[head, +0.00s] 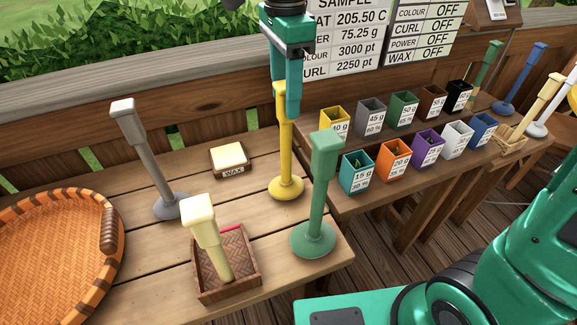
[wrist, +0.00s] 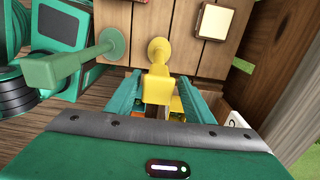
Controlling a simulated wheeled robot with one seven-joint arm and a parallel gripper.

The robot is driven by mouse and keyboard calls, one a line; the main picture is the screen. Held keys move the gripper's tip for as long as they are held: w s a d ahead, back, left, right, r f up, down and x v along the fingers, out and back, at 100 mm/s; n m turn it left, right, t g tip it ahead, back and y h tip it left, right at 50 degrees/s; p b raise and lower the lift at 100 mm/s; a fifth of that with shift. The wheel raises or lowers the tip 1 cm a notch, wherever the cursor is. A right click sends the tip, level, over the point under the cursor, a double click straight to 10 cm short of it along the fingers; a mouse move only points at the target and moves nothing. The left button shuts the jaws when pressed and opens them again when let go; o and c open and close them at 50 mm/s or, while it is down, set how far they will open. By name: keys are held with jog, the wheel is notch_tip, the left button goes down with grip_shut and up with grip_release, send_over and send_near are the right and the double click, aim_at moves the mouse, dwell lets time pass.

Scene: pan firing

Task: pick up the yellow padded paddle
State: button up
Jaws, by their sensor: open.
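The yellow paddle (head: 286,150) stands upright on its round base near the back right corner of the wooden table. My gripper (head: 287,108) points down at its upper part, with one finger in front of the paddle in the head view. In the wrist view, the yellow paddle's head (wrist: 158,88) lies between the two open fingers (wrist: 157,95). I cannot tell whether either finger touches it. The fingers partly hide the paddle's head in the head view.
A green paddle (head: 318,195) stands close by at front right. A grey paddle (head: 143,150), a wax block (head: 229,157) and a cream paddle (head: 205,230) in a woven box (head: 252,270) stand left. Colour pots (head: 398,155) line the right table. A woven tray (head: 50,250) is far left.

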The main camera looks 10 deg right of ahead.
grip_shut()
jog(key=shift+r, duration=1.85)
jog(key=shift+a+r, duration=0.2)
jog(key=shift+r, duration=0.1)
jog(key=s+a+r, duration=0.3)
jog(key=a+r, duration=0.3)
jog(key=a, duration=0.4)
jog(key=shift+a+r, duration=0.25)
jog(key=shift+a, duration=0.1)
jog(key=shift+s, duration=0.1)
